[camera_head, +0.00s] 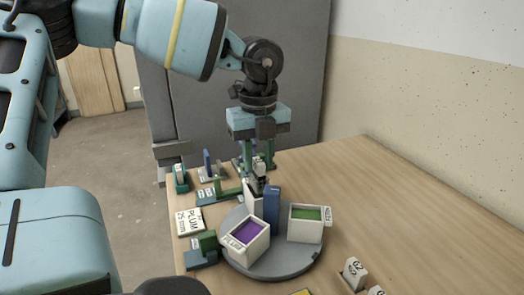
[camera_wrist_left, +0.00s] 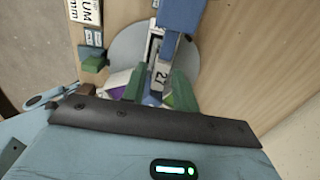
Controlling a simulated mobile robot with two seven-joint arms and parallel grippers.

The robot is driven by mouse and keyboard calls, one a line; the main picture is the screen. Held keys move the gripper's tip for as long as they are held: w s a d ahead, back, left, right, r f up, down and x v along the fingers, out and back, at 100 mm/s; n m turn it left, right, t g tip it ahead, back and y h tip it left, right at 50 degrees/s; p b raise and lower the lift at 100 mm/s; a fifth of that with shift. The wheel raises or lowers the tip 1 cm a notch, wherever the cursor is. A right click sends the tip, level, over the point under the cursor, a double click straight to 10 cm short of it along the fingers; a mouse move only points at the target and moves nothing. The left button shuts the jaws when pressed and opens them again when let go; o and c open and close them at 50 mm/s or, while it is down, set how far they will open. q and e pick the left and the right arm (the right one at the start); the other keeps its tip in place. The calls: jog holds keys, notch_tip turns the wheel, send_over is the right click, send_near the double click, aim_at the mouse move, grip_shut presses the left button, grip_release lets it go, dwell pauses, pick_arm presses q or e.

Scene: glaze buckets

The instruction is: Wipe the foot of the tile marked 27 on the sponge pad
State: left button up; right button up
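The tile marked 27 (camera_wrist_left: 159,76) shows in the left wrist view, lying between the two green fingers of my left gripper (camera_wrist_left: 158,88). In the head view my left gripper (camera_head: 256,163) points down over the far side of a grey round turntable (camera_head: 285,268). A dark and white piece (camera_head: 259,172), probably this tile, stands below and between its fingers. Whether the fingers touch it I cannot tell. A yellow edge (camera_head: 302,292) is cut off at the bottom of the head view; I cannot tell whether it is the sponge pad. My right gripper is not in view.
The turntable carries a purple-filled bucket (camera_head: 246,238), a green-filled bucket (camera_head: 306,222) and a blue upright block (camera_head: 272,205). A PLUM card (camera_head: 190,221) and green and blue stands line the left table edge. White number tags (camera_head: 354,273) stand front right. The right tabletop is clear.

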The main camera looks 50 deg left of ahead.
aim_at(258, 161)
pick_arm(q)
jog(key=shift+c, duration=0.9)
grip_shut()
jog(key=shift+r+p, duration=2.05)
jog(key=shift+r, duration=1.8)
